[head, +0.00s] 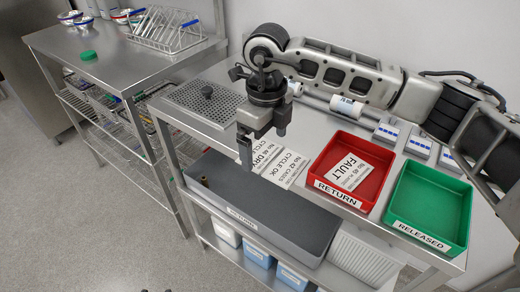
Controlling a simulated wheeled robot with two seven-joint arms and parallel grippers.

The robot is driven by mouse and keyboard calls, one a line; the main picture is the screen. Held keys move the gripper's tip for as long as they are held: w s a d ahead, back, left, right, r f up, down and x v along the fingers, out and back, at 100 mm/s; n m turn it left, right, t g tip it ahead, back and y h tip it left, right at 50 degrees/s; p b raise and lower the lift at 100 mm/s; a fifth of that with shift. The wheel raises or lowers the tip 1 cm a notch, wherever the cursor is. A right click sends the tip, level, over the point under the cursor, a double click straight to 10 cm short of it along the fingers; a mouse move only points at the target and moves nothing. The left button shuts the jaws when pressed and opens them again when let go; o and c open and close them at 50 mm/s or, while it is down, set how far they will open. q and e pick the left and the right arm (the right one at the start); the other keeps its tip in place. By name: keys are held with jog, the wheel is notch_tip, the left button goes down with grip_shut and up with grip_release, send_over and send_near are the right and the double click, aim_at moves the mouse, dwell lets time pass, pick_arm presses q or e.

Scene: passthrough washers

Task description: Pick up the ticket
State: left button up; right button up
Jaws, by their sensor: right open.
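Two white printed tickets lie side by side on the steel table: one reading "DRY" (262,158) and one reading "CYCLE OK" (290,169). A third ticket, reading "FAULT" (348,172), lies in the red tray (376,205) labelled "RETURN". My right gripper (263,148) is open and points down just above the "DRY" ticket, partly covering it. No ticket shows between its fingers. Whether a fingertip touches the ticket or the table cannot be told. My left gripper is not in view.
A green tray (430,207) labelled "RELEASED" stands right of the red one. A long grey bin (265,205) lies along the front. A perforated drain plate (205,101) is at the left. Small white boxes (418,145) and a white roll (347,107) stand behind the trays.

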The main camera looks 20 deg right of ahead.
jog(key=shift+f, duration=0.75)
jog(key=shift+f, duration=0.1)
jog(key=c, duration=0.8)
